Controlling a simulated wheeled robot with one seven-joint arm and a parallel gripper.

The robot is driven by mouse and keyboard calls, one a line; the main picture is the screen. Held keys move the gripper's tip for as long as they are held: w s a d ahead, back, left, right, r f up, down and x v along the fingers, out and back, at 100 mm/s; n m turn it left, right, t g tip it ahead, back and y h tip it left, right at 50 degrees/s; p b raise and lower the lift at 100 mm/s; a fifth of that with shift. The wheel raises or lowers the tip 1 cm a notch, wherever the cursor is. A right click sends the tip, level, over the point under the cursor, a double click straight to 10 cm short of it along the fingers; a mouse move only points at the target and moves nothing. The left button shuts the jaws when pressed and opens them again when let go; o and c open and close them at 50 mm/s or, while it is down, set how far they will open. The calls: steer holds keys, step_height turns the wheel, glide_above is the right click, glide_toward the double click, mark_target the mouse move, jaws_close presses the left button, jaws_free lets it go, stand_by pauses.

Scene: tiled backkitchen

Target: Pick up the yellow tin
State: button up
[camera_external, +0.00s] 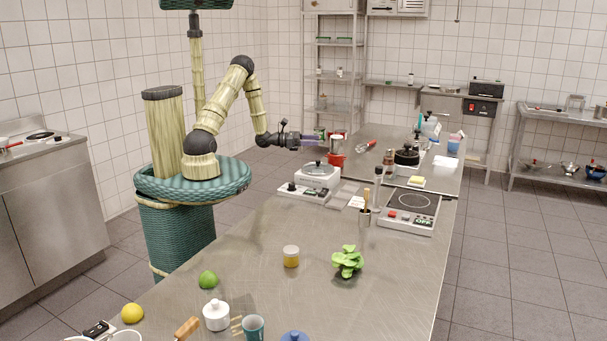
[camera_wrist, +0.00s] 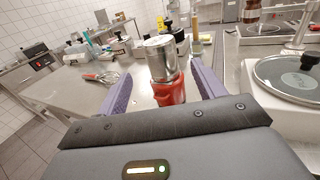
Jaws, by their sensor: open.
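My gripper (camera_external: 318,141) is open above the far part of the long steel counter. Its two purple fingers also show in the wrist view (camera_wrist: 160,75). Between or just beyond them, a silver can (camera_wrist: 161,55) appears above a red container (camera_wrist: 169,92). Whether the fingers touch either cannot be told. The red container also shows below my gripper in the external view (camera_external: 336,161). No tin is plainly yellow in either view. A small jar with a pale lid and yellow lower part (camera_external: 291,256) stands on the near counter, far from my gripper.
A hotplate (camera_external: 411,206) and a black pot (camera_external: 407,156) stand farther right. Bare counter (camera_external: 240,262) surrounds the yellow jar.

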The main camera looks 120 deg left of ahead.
steer(key=shift+r, duration=0.1)
steer(key=shift+c, duration=0.2)
step_height(320, 180, up, 4)
steer(key=w+d+r+m+g+h+b, duration=0.1)
steer(key=w+d+m+h, duration=0.3)
steer(key=w+d+h, duration=0.45)
steer(key=w+d+r+m+h, duration=0.1)
steer(key=w+d+m+h, duration=0.4)
steer(key=w+d, duration=0.6)
steer(key=d+f+m+g+h+b, duration=0.15)
steer(key=d+m+g+h, duration=0.65)
steer(key=d, duration=2.2)
steer(key=f+g, duration=0.1)
steer(key=f, duration=0.1)
steer(key=f+g+y, duration=0.1)
steer(key=f, duration=0.1)
steer(key=s+f+m+y, duration=0.1)
steer(key=f, duration=0.2)
steer(key=shift+d+g, duration=0.4)
